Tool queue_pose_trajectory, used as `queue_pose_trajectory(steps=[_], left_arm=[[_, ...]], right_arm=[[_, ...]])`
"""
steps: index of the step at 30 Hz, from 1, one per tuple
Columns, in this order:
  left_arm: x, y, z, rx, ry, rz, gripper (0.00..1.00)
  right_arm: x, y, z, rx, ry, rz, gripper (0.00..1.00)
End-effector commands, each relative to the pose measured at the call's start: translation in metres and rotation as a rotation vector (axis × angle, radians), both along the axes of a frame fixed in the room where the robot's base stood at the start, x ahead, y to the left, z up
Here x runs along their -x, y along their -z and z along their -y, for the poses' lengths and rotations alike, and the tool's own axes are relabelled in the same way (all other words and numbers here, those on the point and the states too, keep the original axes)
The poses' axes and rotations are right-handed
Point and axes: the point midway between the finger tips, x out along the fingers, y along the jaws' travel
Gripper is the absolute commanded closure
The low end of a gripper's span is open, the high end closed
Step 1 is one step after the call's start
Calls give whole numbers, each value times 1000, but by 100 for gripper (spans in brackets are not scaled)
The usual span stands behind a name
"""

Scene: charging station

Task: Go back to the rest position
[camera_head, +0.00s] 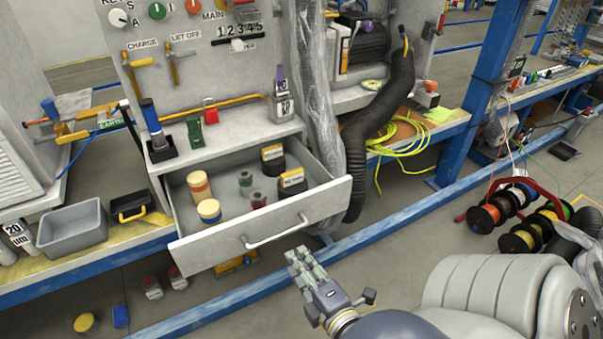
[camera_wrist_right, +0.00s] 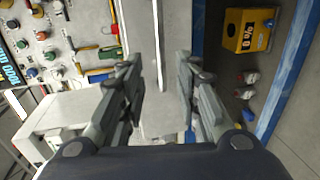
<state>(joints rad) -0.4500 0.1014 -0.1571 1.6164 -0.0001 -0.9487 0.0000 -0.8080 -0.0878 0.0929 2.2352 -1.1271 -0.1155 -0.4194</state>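My right gripper (camera_head: 303,268) is in front of the open drawer, below and to the right of its handle in the head view, and clear of it. In the right wrist view its two fingers (camera_wrist_right: 161,75) stand apart with nothing held between them. The grey drawer (camera_head: 215,254) is pulled out of the station and has a white handle (camera_head: 278,232). Inside are several jars and dark boxes, including a yellow-lidded jar (camera_head: 209,210) and a black box (camera_head: 291,182). My left gripper does not show in either view.
A control panel (camera_head: 190,55) with knobs and buttons rises behind the drawer. A grey bin (camera_head: 73,240) stands on the left bench. A black hose (camera_head: 372,115) and a yellow cable (camera_head: 405,150) hang at the right. A blue beam (camera_head: 390,215) runs low along the floor.

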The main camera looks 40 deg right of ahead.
Motion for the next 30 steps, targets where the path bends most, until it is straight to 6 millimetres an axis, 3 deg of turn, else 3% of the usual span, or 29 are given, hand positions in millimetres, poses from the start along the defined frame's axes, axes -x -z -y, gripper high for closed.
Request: queue_pose_trajectory(steps=[13, 17, 20, 23, 27, 30], left_arm=[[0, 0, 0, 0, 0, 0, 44], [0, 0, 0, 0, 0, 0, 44], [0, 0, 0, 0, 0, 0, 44], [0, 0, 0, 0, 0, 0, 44], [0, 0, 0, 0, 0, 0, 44], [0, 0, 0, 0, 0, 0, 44]], right_arm=[[0, 1, 0, -4, 2, -1, 70], [-2, 21, 1, -93, 40, -25, 70], [-3, 63, 2, -265, 119, -83, 70], [2, 125, -5, -494, 237, -192, 70], [24, 209, -26, -776, 422, -387, 70], [45, 255, -45, -920, 546, -526, 70]])
